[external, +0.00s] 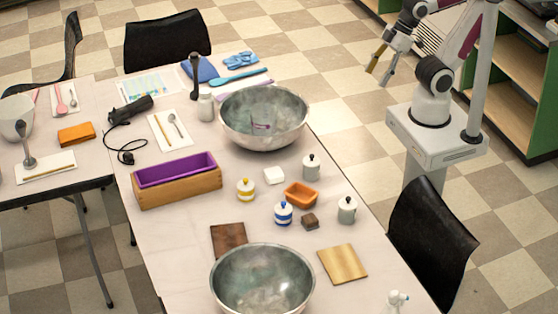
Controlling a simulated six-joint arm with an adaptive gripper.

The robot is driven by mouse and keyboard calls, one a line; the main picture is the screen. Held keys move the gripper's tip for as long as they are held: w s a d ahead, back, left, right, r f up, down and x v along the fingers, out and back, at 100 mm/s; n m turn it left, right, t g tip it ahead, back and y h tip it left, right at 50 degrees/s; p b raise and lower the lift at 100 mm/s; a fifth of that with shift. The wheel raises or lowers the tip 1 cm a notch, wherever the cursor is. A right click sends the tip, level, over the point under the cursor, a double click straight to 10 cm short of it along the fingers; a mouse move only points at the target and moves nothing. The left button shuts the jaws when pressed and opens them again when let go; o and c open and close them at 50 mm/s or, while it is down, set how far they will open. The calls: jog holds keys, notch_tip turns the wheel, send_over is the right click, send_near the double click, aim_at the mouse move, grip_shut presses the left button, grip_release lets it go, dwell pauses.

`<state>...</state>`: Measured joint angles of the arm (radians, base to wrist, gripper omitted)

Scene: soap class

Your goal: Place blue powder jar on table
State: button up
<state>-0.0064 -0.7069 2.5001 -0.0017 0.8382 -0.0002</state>
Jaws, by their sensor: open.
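A small white jar with a blue band and a blue knob on its lid, the blue powder jar (283,213), stands upright on the long white table (185,240). It is left of a small brown block and in front of an orange dish. My gripper (378,75) is open and empty. It is raised at the upper right, beyond the table's right edge and well away from the jar. No hand or gripper touches the jar.
A yellow-banded jar (245,189), an orange dish (301,195), grey lidded jars (347,210) and a brown block (310,221) stand close by. Large metal bowls (262,283) sit at front and back. A wooden box with purple liner (178,185) is left. A black chair (430,240) stands right.

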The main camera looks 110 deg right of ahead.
aim_at(287, 207)
jog(key=shift+s+r, duration=0.1)
jog(key=shift+s, duration=0.75)
jog(key=shift+o, duration=0.3)
